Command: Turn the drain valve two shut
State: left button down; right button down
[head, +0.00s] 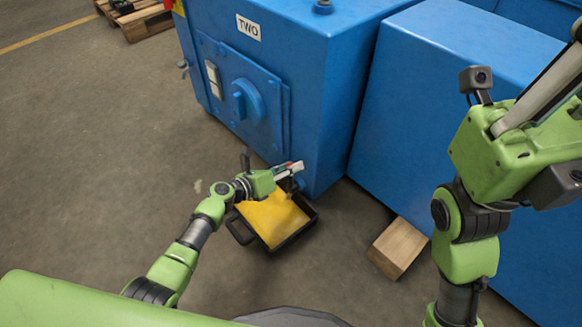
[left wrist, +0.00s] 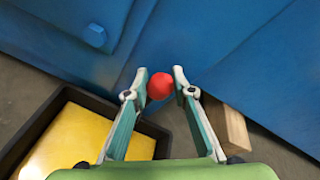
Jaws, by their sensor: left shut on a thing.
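The drain valve's red handle (left wrist: 160,86) is a small rounded knob low on the blue housing labelled TWO (head: 335,85). In the left wrist view it sits between the fingertips of my left gripper (left wrist: 159,80), which is shut on it. In the head view my left gripper (head: 297,169) is at the lower corner of the housing, above a black tray. The valve body is mostly hidden there by the fingers. My right arm shows at the right of the head view, but its gripper is not in view.
The black tray (head: 296,237) holds yellow liquid (head: 270,215) and stands on the floor under my left gripper. A wood block (head: 397,246) lies by the second blue housing (head: 425,110). A pallet (head: 140,20) is at the back left. The floor at left is clear.

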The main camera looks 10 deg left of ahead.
pick_arm(q)
jog(key=shift+f, duration=0.1)
jog(key=c, duration=1.7)
grip_release()
jog(key=v, duration=1.2)
